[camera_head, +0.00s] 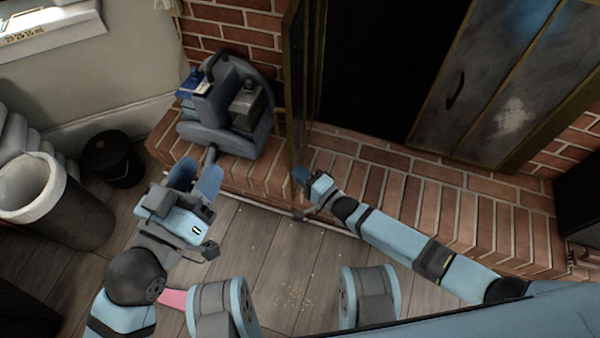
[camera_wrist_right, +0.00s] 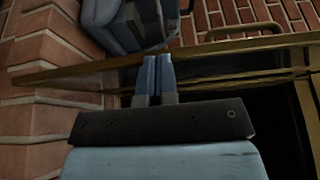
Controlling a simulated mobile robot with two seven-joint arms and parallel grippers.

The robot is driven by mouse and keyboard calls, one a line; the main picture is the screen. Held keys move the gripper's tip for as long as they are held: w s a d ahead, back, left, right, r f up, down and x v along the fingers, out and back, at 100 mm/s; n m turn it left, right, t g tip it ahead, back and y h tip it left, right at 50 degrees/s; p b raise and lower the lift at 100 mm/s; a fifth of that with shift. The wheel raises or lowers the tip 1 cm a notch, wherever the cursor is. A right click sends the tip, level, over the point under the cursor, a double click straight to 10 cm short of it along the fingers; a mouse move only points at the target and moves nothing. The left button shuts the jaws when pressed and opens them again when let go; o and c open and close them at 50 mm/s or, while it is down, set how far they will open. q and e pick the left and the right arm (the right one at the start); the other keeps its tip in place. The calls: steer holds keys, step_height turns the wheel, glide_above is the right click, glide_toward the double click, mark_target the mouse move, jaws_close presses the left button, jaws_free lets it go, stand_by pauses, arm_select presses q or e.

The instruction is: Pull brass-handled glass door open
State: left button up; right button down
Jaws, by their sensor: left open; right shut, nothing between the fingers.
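The fireplace has two brass-framed glass doors. The left door (camera_head: 296,75) is seen nearly edge-on and stands swung out from the dark opening. The right door (camera_head: 490,85) shows its panels and a dark handle (camera_head: 456,90). My right gripper (camera_head: 300,175) is shut and empty at the lower end of the left door. In the right wrist view its closed fingers (camera_wrist_right: 157,72) overlap the brass door frame (camera_wrist_right: 225,46); I cannot tell whether they touch it. A thin curved bar, perhaps a handle (camera_wrist_right: 245,28), shows beyond. My left gripper (camera_head: 196,180) is open and empty, near the hearth.
A blue-grey caddy-like object (camera_head: 228,115) stands on the brick hearth (camera_head: 400,195), left of the open door and close to my left gripper.

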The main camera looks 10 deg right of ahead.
arm_select(q)
steer(key=r+p, duration=0.1)
steer(key=r+t+p, duration=0.1)
steer(key=r, duration=0.1)
steer(key=shift+a+r, duration=0.2)
steer(key=shift+r, duration=0.1)
arm_select(e)
steer(key=v, duration=0.7)
steer(key=shift+s, duration=0.2)
arm_select(q)
steer(key=shift+s, duration=0.1)
arm_select(e)
steer(key=shift+d, duration=0.25)
